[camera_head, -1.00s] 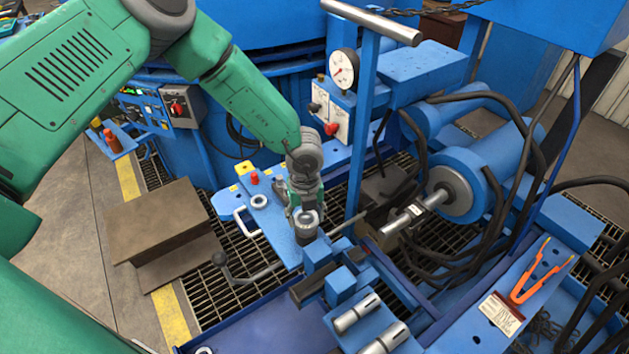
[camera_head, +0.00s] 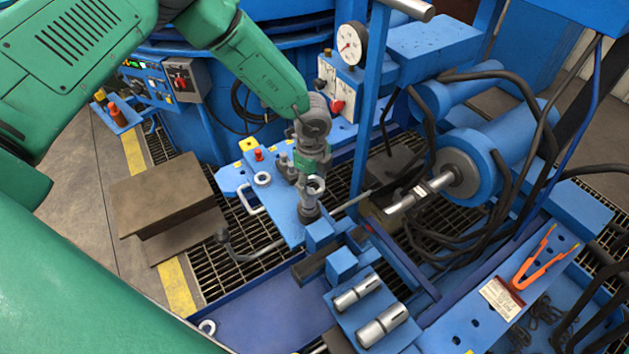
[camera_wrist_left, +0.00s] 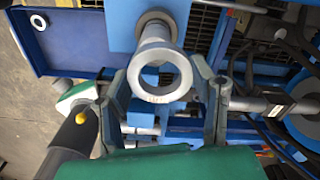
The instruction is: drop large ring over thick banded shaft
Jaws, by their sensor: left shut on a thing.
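My left gripper (camera_head: 314,182) points down over the end of the blue plate (camera_head: 288,228). It is shut on the large ring (camera_head: 316,187), a grey metal ring. In the left wrist view the ring (camera_wrist_left: 160,76) sits between the two fingertips, its round opening facing the camera. A thick grey upright shaft (camera_head: 309,209) shows just below the ring in the head view. A grey cylindrical body (camera_wrist_left: 155,38) also shows behind the ring in the wrist view. I cannot tell whether the ring is around the shaft or just above it. My right gripper is not in view.
A small pale ring (camera_head: 263,179), a red knob (camera_head: 259,154) and a white handle (camera_head: 250,197) are on the plate's left part. A blue upright post (camera_head: 371,115) stands close right of my arm. Silver cylinders (camera_head: 357,293) lie in front; another ring (camera_head: 207,327) is in the tray.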

